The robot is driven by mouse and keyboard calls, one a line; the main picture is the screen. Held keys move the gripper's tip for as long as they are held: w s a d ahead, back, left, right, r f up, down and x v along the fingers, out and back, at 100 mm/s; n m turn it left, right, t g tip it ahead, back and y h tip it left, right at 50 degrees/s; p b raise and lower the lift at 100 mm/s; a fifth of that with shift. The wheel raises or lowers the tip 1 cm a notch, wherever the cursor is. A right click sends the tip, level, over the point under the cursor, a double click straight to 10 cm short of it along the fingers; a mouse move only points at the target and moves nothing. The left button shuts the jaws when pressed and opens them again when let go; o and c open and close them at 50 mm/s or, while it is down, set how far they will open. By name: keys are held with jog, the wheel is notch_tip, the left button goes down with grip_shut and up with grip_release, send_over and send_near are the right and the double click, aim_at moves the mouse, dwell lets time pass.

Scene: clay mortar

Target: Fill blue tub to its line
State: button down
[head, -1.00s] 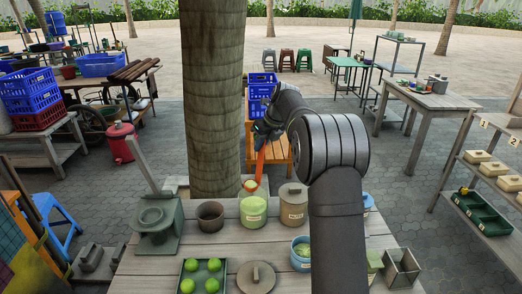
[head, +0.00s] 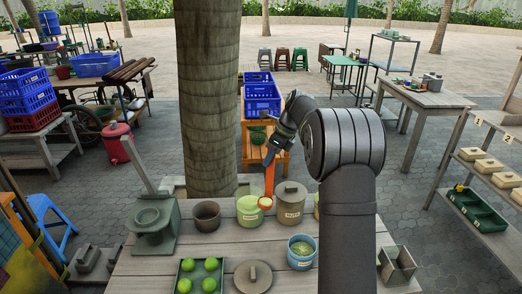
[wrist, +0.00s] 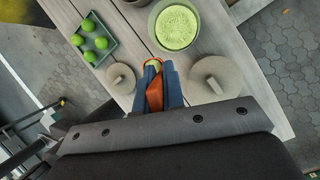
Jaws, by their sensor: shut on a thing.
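The blue tub (head: 302,252) stands on the wooden bench in the head view, partly filled with green stuff. I cannot make out its line. My gripper (head: 272,160) is shut on the orange handle of a scoop (head: 269,180), which hangs down. The scoop's head shows in front of the gap between the green tub (head: 250,212) and the lidded canister (head: 291,203). The wrist view shows the fingers (wrist: 157,85) around the scoop (wrist: 154,95), with a little yellow-green in its head. The green tub, holding green stuff, also shows there (wrist: 177,27). The blue tub is hidden there.
A dark pot (head: 206,216) and a grey-green mortar-like stand (head: 154,222) are to the left. A tray of limes (head: 187,265) and a loose round lid (head: 253,277) lie in front. An open box (head: 397,266) stands at the right. A tree trunk rises behind the bench.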

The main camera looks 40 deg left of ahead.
jog(key=s+d+f+n+y, duration=0.2)
jog(key=d+n, duration=0.3)
jog(key=d, duration=0.5)
jog(key=s+d+f+n+y, duration=0.2)
jog(key=d+n, duration=0.3)
jog(key=d, duration=0.6)
jog(key=s+d+f+n+y, duration=0.2)
jog(key=s+d+n+y, duration=0.2)
jog(key=d, duration=0.6)
jog(key=shift+d+f+n+g, duration=0.15)
jog(key=shift+f+n+g, duration=0.15)
jog(key=shift+f+n, duration=0.15)
jog(key=shift+s, duration=0.1)
jog(key=shift+r, duration=0.1)
jog(key=w+a+r+m+h, duration=0.1)
jog(key=a+r+h, duration=0.2)
jog(key=a+h, duration=0.3)
jog(key=w+a+r+m+g+h, duration=0.1)
jog(key=a+r+m+h, duration=0.1)
jog(key=a+h, duration=0.4)
jog(key=a+r, duration=0.1)
jog(key=a, duration=0.4)
jog(key=shift+w+a+h, duration=0.25)
jog(key=shift+w+h, duration=0.05)
jog(key=shift+w, duration=0.1)
